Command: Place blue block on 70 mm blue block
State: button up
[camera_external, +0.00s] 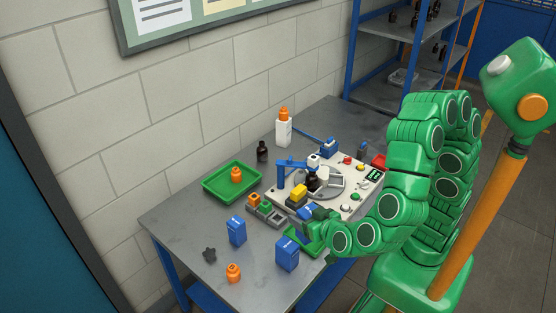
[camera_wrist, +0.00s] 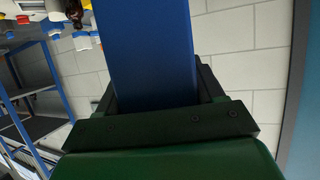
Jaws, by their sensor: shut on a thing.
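My gripper (camera_wrist: 158,88) is shut on a blue block (camera_wrist: 150,45), which stands out long between the two dark fingers in the wrist view. In the external view my gripper (camera_external: 312,226) is low over the front right of the table, and the held block is hard to make out there. Two upright blue blocks stand on the table. One (camera_external: 237,231) is left of my gripper, and the other (camera_external: 287,254) is nearer the front edge, just left of and below my gripper. I cannot tell which is the 70 mm one.
A green tray (camera_external: 210,187) holds an orange bottle (camera_external: 236,175). A grey rack (camera_external: 266,212) and a white machine (camera_external: 347,204) stand behind my gripper. A smaller green tray (camera_external: 316,250) lies beneath it. An orange bottle (camera_external: 233,272) and a dark knob (camera_external: 209,255) are at front left.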

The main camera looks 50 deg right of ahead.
jog(key=s+d+r+m+h, duration=0.1)
jog(key=s+d+r, duration=0.25)
jog(key=d, duration=0.45)
send_over(285, 240)
jog(key=shift+f, duration=5.15)
jog(key=shift+s+f, duration=0.1)
jog(key=shift+f, duration=1.4)
jog(key=shift+f, duration=0.15)
jog(key=o, duration=1.2)
